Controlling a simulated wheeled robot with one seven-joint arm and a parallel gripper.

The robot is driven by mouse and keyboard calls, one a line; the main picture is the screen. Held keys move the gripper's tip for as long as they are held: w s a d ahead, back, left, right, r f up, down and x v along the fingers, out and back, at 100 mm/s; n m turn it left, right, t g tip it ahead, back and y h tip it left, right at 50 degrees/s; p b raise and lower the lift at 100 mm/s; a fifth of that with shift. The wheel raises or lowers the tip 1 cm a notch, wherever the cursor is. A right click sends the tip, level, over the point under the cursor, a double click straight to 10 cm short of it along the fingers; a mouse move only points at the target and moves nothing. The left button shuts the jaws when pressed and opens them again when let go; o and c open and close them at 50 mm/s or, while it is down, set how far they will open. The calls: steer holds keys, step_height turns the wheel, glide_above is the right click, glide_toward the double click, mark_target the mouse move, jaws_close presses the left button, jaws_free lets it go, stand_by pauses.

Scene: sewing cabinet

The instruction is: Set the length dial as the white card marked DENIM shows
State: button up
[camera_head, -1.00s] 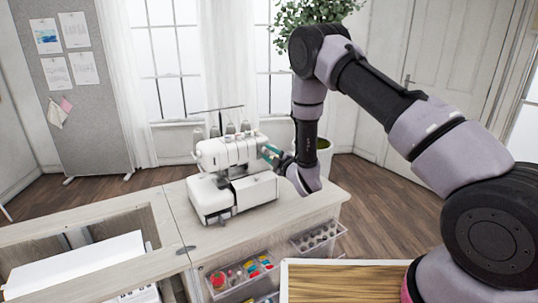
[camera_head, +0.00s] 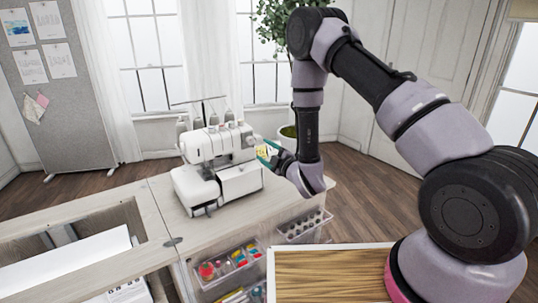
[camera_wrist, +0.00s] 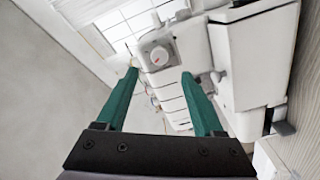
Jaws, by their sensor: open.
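The white sewing machine (camera_head: 217,160) stands on the cabinet top. In the wrist view a round pale dial (camera_wrist: 158,56) with a small reddish mark sits on a grey plate on the machine's end face. I cannot read its setting. My gripper (camera_wrist: 160,74) is open and empty, its green fingers pointing at the dial with a gap before it. I cannot make out a card marked DENIM.
Thread spools (camera_head: 213,118) stand on the machine's rear. Clear drawers with colourful supplies (camera_head: 225,266) and bobbins (camera_head: 304,226) stick out below the top. A grey board (camera_head: 62,95) holds several papers, too small to read. The cabinet top (camera_head: 285,205) right of the machine is clear.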

steer(key=shift+v, duration=1.35)
steer(key=w+d+r+m+h, duration=0.3)
steer(key=w+d+r+m, duration=0.15)
steer(key=r, duration=0.35)
steer(key=w+d+r+m+h, duration=0.3)
steer(key=d+r+m, duration=0.15)
steer(key=r, duration=0.25)
steer(key=s+d+r+m+g+h, duration=0.2)
steer(key=s+d+r+m, duration=0.3)
steer(key=d+r, duration=0.4)
steer(key=s+d+r+m+g, duration=0.2)
steer(key=s+d+r+m, duration=0.25)
steer(key=s+r, duration=0.45)
steer(key=s+d+r+m+g, duration=0.1)
steer(key=s+m+g, duration=0.2)
steer(key=s, duration=1.8)
steer(key=shift+r+m+g, duration=0.3)
steer(key=shift+m+g, duration=0.1)
steer(key=shift+m, duration=0.75)
